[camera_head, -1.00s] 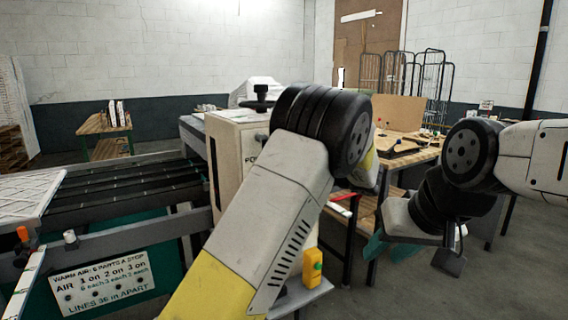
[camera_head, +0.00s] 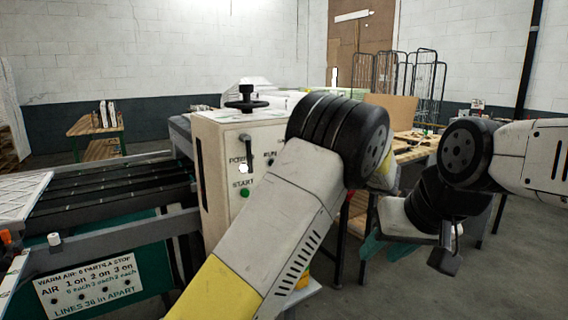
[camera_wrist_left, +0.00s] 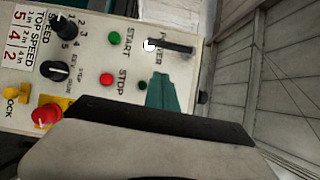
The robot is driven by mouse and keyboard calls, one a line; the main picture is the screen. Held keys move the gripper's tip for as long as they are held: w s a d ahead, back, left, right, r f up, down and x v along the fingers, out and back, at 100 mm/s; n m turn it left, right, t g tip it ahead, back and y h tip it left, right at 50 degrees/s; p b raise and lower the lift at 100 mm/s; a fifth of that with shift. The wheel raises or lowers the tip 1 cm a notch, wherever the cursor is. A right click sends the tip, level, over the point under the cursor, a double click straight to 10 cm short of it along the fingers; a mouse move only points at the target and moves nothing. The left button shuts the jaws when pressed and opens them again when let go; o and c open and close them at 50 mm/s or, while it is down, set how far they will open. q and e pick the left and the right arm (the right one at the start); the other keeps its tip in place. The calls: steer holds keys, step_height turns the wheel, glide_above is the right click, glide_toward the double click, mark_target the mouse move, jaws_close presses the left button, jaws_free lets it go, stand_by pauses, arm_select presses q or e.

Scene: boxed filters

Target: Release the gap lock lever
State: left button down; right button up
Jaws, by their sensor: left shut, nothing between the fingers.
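The cream machine's control panel (camera_wrist_left: 100,60) fills much of the left wrist view. A small yellow part (camera_wrist_left: 16,92) beside partly cut-off lettering reading "OCK" is at its left edge; I cannot tell for sure that it is the gap lock lever. A black lever (camera_wrist_left: 170,47) sits by the power lettering and also shows in the head view (camera_head: 246,146). My left gripper (camera_wrist_left: 164,92) shows teal fingertips, shut and empty, in front of the panel below the power lever. In the head view my left arm hides it. My right gripper (camera_head: 412,252) is open and empty, away from the machine.
A red knob on a yellow base (camera_wrist_left: 45,115), a red stop button (camera_wrist_left: 106,79) and a green start button (camera_wrist_left: 114,38) are on the panel. A black handwheel (camera_head: 247,98) tops the machine. A conveyor (camera_head: 110,190) is left; a cluttered workbench (camera_head: 412,152) is behind my arms.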

arm_select(q)
steer(key=v, duration=0.5)
steer(key=shift+r, duration=0.15)
steer(key=s+a+f+n+g+h, duration=0.1)
steer(key=s+a+f+g+h, duration=0.3)
steer(key=a, duration=0.5)
steer(key=s+a+f+g+h, duration=0.1)
steer(key=s+a+h, duration=0.45)
steer(key=a, duration=0.35)
steer(key=s+d+n+t+h, duration=0.1)
steer(key=s+n+t+h, duration=0.2)
steer(key=s+h, duration=0.6)
steer(key=s+t, duration=0.1)
steer(key=s, duration=0.9)
steer(key=shift+s+d, duration=0.15)
steer(key=shift+s, duration=0.15)
